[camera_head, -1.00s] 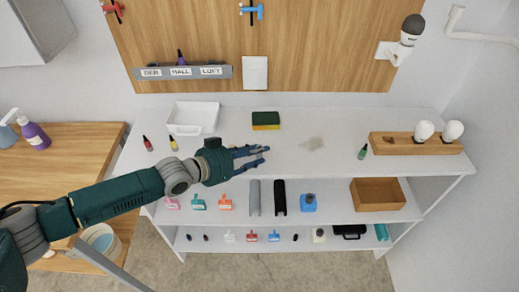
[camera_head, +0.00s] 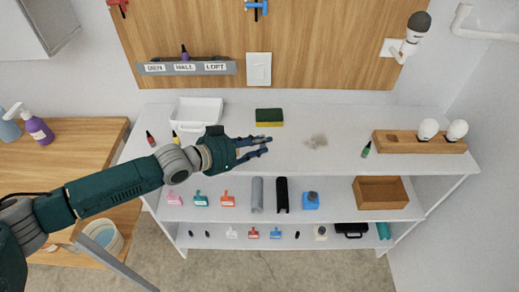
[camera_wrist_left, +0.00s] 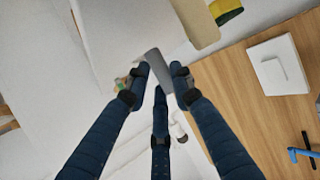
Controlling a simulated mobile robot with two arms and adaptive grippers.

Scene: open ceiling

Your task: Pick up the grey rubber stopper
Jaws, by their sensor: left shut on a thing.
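My left gripper (camera_head: 262,146) reaches in from the left over the white worktop, its dark blue fingers pointing right. In the left wrist view the three fingers (camera_wrist_left: 159,78) are closed around a grey tapered piece (camera_wrist_left: 158,66), which looks like the grey rubber stopper. It sits between the fingertips, its lower part partly hidden by them. In the head view the stopper cannot be made out at the fingers. My right gripper is not in view.
The worktop (camera_head: 330,115) holds a white tray (camera_head: 178,122), a green and yellow sponge (camera_head: 269,117), small bottles and a wooden block (camera_head: 395,142) with white bulbs. The shelves below hold several small items and an open wooden box (camera_head: 381,177).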

